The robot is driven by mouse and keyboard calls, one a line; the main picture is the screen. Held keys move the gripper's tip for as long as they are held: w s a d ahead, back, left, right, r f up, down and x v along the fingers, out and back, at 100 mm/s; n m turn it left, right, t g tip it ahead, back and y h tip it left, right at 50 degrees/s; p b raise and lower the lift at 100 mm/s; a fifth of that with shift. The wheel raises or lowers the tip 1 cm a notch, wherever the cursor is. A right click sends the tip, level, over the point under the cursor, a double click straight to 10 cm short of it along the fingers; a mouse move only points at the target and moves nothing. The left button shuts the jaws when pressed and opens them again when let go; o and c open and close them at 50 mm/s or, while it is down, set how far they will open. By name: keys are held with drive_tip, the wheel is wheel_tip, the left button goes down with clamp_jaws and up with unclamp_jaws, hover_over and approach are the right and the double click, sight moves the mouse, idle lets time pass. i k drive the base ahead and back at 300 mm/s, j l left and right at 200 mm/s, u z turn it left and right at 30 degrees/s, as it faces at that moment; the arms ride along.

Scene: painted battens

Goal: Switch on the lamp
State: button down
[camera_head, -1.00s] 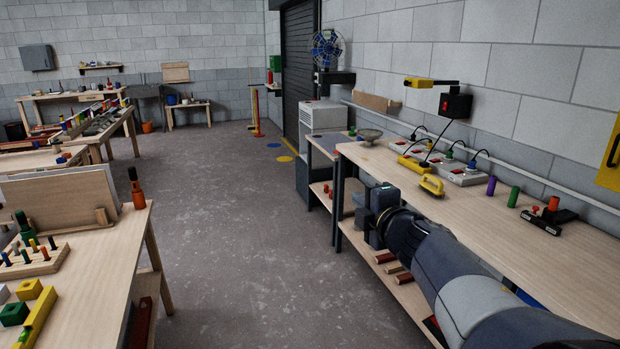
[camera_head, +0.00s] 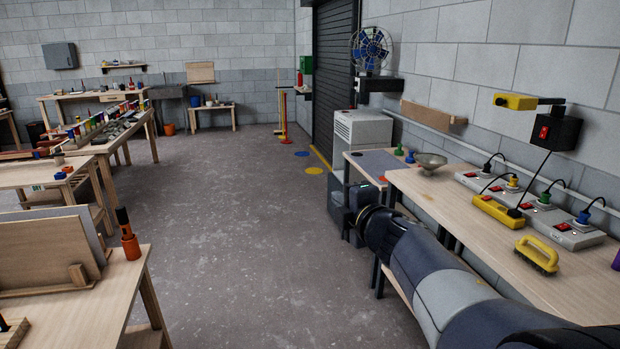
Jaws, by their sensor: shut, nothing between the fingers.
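The lamp is a yellow wall lamp (camera_head: 515,102) on a short arm at the upper right. Below it is a black box (camera_head: 553,134) with a red rocker switch (camera_head: 544,131). A black cord runs from the box down to the bench. I cannot tell whether the lamp is lit. My gripper (camera_head: 346,207) is at the end of my outstretched arm, beside the bench's left edge, left of and well apart from the switch. It is shut and empty; its fingertips are hard to make out from behind.
The right bench (camera_head: 445,195) holds power strips (camera_head: 561,229) with red switches, a yellow strip (camera_head: 497,212), a yellow-handled brush (camera_head: 537,254) and a bowl (camera_head: 430,162). A fan (camera_head: 371,48) stands by the shutter. The aisle floor (camera_head: 240,220) is open; benches line the left.

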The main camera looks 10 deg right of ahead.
sight(544, 133)
drive_tip(key=i+j+z, duration=0.2)
drive_tip(key=i, duration=1.45)
drive_tip(key=i+z, duration=0.25)
drive_tip(key=i, duration=0.35)
drive_tip(key=i+j+z, duration=0.3)
drive_tip(key=i, duration=0.3)
drive_tip(key=i+z, duration=0.15)
drive_tip(key=z, duration=0.3)
drive_tip(key=i+l+z, duration=0.1)
drive_tip(key=z, duration=0.3)
drive_tip(key=i+z, duration=0.2)
drive_tip(key=z, duration=0.25)
drive_tip(key=i+j+z, duration=0.1)
drive_tip(key=z, duration=0.3)
drive_tip(key=i+j+z, duration=0.1)
drive_tip(key=z, duration=0.3)
drive_tip(key=i+j+z, duration=0.25)
drive_tip(key=z, duration=0.15)
drive_tip(key=i, duration=0.05)
